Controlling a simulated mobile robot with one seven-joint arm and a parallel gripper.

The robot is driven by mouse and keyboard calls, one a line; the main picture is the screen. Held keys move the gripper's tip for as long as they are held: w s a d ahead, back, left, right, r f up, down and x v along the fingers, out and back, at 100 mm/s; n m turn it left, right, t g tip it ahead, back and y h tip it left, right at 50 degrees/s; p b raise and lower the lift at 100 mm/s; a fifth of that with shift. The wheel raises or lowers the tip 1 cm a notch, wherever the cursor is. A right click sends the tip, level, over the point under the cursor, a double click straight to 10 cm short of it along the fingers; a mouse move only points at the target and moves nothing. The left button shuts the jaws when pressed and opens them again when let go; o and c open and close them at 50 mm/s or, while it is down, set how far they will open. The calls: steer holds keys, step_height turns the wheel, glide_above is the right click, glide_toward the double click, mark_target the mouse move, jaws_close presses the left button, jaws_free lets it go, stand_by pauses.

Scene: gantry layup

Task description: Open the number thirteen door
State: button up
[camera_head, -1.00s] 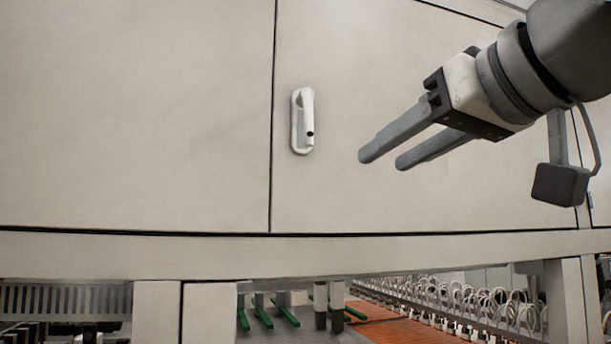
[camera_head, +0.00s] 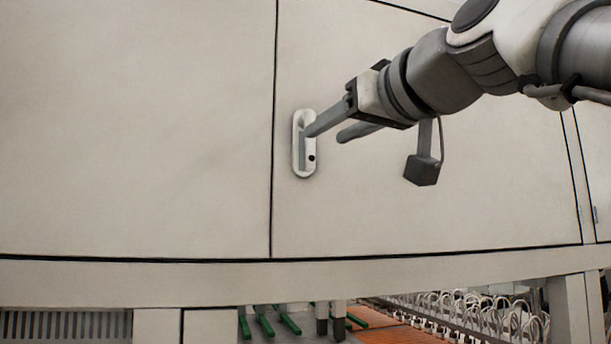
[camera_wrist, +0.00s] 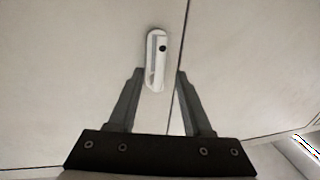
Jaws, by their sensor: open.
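The beige door panel (camera_head: 420,190) stands shut, with a dark seam along its left edge. No number shows on it. Its white handle (camera_head: 304,160) is an upright oval plate with a dark round spot, near the left seam. My gripper (camera_head: 325,133) is open and its fingertips are at the handle, one finger overlapping its upper part in the head view. In the wrist view the handle (camera_wrist: 156,60) appears between and just beyond the two open fingers (camera_wrist: 154,72). I cannot tell whether a finger touches it.
Another beige panel (camera_head: 130,130) lies left of the seam. A beige frame beam (camera_head: 400,272) runs below the doors. Under it are green bars (camera_head: 265,325), an orange surface (camera_head: 405,334) and rows of white looped hoses (camera_head: 480,315).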

mark_target(312, 142)
steer(key=shift+p+x, duration=0.4)
steer(key=shift+x, duration=1.95)
jaws_close()
